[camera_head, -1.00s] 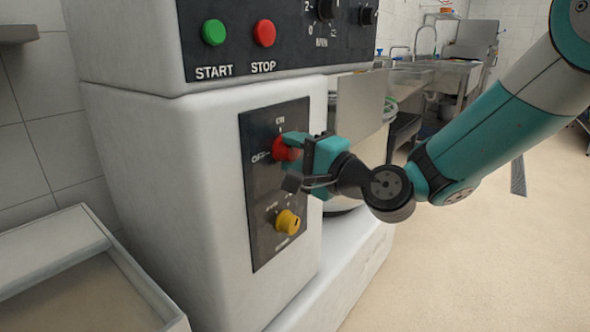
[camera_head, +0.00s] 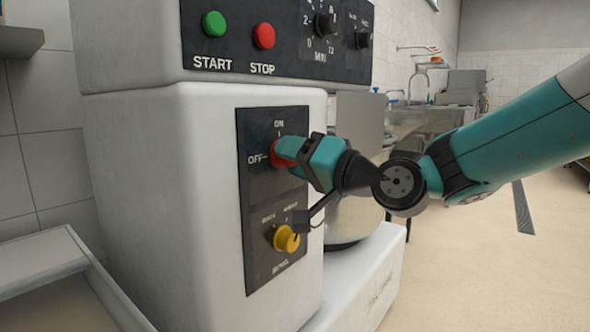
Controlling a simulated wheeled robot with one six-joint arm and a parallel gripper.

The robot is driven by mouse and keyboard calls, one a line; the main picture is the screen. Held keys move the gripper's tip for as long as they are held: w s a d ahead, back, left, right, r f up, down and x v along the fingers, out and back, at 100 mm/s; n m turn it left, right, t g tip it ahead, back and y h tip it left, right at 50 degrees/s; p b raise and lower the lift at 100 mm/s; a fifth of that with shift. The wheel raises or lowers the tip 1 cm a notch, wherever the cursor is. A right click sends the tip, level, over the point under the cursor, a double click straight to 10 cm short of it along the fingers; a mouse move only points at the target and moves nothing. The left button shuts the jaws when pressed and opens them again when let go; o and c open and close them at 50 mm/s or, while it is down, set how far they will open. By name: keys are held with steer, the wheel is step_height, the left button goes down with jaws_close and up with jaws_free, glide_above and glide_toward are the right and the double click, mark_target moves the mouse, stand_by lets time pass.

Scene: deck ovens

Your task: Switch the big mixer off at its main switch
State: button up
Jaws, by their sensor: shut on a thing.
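The big mixer (camera_head: 160,200) is a large white machine filling the left and middle of the view. On its side is a black plate (camera_head: 256,190) with a red rotary switch (camera_head: 276,154) marked ON above and OFF to the left. My gripper (camera_head: 287,151) reaches in from the right and is shut on the red switch. The fingers hide much of the knob, so which mark it points to cannot be told.
A yellow knob (camera_head: 285,239) sits below the red switch on the same plate. Above are a green START button (camera_head: 213,25), a red STOP button (camera_head: 263,36) and black dials (camera_head: 325,25). A pale open-topped bin (camera_head: 50,250) stands at lower left. Open floor (camera_head: 480,270) lies to the right.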

steer(key=shift+f+n, duration=0.1)
steer(key=shift+n, duration=0.2)
steer(key=o, duration=0.9)
steer(key=shift+d, duration=0.1)
steer(key=b+v, duration=0.2)
steer(key=v, duration=1.5)
steer(key=shift+s+d, duration=0.15)
